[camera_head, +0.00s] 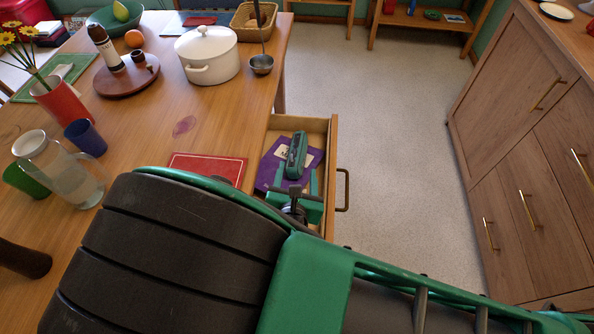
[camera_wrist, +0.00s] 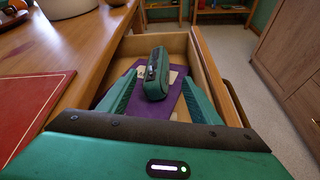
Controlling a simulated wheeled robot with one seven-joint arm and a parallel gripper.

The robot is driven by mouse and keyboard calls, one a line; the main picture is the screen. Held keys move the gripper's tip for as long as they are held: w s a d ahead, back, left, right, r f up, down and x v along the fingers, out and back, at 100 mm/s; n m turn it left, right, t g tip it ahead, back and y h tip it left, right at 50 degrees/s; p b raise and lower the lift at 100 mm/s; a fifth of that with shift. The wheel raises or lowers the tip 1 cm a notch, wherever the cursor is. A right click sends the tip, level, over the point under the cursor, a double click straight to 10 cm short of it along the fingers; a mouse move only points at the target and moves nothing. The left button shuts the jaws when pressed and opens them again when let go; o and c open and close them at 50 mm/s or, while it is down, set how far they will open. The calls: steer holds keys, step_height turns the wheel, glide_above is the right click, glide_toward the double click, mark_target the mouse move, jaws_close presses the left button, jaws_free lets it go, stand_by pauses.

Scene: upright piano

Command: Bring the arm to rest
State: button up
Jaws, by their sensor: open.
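My gripper (camera_head: 295,178) is over the open drawer (camera_head: 333,150) of the wooden table, seen in the head view. It also shows in the wrist view (camera_wrist: 160,78), with its two green fingers spread apart. A teal oblong case (camera_head: 297,155) lies in the drawer on a purple booklet (camera_head: 268,172). In the wrist view the case (camera_wrist: 156,72) appears between and beyond the fingers. I cannot tell whether a finger touches it. My arm hides the near part of the drawer.
On the table (camera_head: 150,150) are a red mat (camera_head: 207,168), a white pot (camera_head: 208,55), a ladle (camera_head: 262,64), a glass jug (camera_head: 58,170) and cups. Wooden cabinets (camera_head: 530,150) stand on the right. Clear floor (camera_head: 400,130) lies between drawer and cabinets.

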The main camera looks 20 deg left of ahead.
steer(key=shift+w, duration=0.1)
